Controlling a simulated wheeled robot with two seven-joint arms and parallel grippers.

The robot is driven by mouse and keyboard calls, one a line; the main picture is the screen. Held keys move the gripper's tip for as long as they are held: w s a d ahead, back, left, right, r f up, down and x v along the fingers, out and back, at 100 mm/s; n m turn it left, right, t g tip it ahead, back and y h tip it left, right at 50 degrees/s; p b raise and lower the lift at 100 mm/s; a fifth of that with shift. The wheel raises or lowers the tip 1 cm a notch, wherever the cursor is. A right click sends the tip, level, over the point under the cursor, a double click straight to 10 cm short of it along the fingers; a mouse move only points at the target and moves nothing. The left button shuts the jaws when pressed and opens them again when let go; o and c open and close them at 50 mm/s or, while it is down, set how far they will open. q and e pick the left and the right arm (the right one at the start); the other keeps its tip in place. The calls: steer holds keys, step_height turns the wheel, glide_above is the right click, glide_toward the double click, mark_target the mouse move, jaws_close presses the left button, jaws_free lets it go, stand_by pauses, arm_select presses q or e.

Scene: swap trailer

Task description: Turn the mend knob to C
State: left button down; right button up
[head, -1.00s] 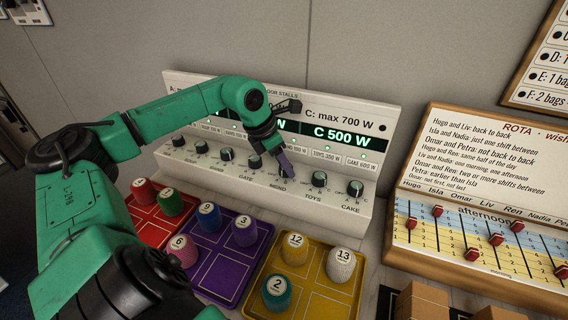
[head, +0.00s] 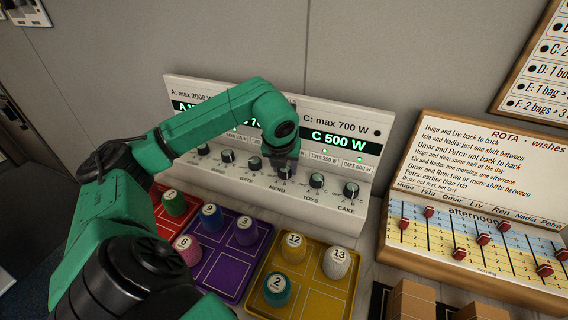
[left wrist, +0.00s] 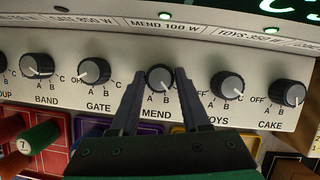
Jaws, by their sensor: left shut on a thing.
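The mend knob (left wrist: 160,78) is a round dark knob with a grey face, above the word MEND on the white panel. Letters A and B show below it; its C mark is hidden by a finger, and I cannot read its pointer surely. My left gripper (left wrist: 158,82) is shut on this knob, one finger on each side. In the head view the left gripper (head: 286,169) points down at the panel and mostly hides the knob. The C display (head: 339,140) reads 500 W, under "max 700 W". My right gripper is not in view.
The gate knob (left wrist: 95,71) and toys knob (left wrist: 227,85) sit close on either side. Below the panel stand a purple tray (head: 232,274) and a yellow tray (head: 326,305) with numbered pegs. A rota board (head: 480,150) stands at the right.

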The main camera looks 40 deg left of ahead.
arm_select(q)
steer(key=shift+d+n+g+y, duration=0.1)
steer(key=shift+n+g+y, duration=0.4)
steer(key=shift+n, duration=1.4)
steer(key=shift+c, duration=1.9)
jaws_free()
steer(key=v, duration=0.6)
steer(key=shift+d, duration=0.1)
step_height(320, 180, up, 8)
steer(key=p, duration=0.5)
glide_above(287, 182)
steer(key=s+d, duration=0.2)
steer(key=d, duration=0.1)
steer(key=shift+s+a, duration=0.2)
